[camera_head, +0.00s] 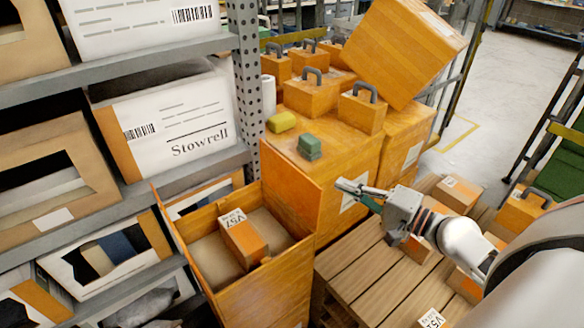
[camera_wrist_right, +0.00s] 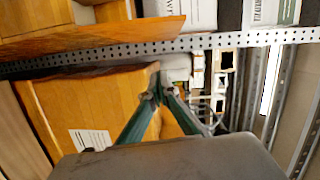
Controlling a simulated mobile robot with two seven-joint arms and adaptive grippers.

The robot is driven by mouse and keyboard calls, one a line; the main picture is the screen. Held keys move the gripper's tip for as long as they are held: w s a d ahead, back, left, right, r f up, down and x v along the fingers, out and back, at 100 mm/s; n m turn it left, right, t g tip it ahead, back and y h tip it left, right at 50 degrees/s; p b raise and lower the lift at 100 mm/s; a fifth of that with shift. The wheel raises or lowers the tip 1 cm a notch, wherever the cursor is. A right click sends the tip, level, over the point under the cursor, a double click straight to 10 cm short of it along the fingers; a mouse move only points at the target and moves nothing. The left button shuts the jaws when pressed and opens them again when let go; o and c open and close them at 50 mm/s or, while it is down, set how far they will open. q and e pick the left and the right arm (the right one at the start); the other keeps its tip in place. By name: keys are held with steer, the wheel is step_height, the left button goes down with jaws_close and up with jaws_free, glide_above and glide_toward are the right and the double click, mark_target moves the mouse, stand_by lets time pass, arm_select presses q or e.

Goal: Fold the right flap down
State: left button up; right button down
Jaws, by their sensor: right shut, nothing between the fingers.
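An open orange box (camera_head: 262,292) stands at the lower middle of the head view. A smaller box with a white V57 label (camera_head: 243,240) lies inside it. The right flap (camera_head: 291,198) stands upright as a tall orange panel on the box's right side. My right gripper (camera_head: 352,187) is to the right of the flap, at about its upper height, its shut fingers pointing left. A gap shows between fingertips and flap. In the right wrist view the gripper (camera_wrist_right: 157,92) has its fingertips together and empty. My left gripper is not in view.
Racks with white Stowrell cartons (camera_head: 175,127) stand at left, with a perforated post (camera_head: 247,75) behind the box. A large orange crate (camera_head: 352,155) bearing toolboxes stands behind the flap. A wooden pallet (camera_head: 365,275) with small boxes lies below my right arm.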

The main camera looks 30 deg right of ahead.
step_height(320, 180, up, 2)
steer(key=w+m, duration=0.1)
steer(key=p, duration=0.5)
glide_above(287, 183)
steer(key=d, duration=0.3)
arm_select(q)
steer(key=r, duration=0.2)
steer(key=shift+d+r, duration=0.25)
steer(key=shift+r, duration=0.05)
arm_select(e)
steer(key=shift+s+r+t+y, duration=0.3)
steer(key=shift+s+r, duration=0.05)
steer(key=shift+s, duration=0.05)
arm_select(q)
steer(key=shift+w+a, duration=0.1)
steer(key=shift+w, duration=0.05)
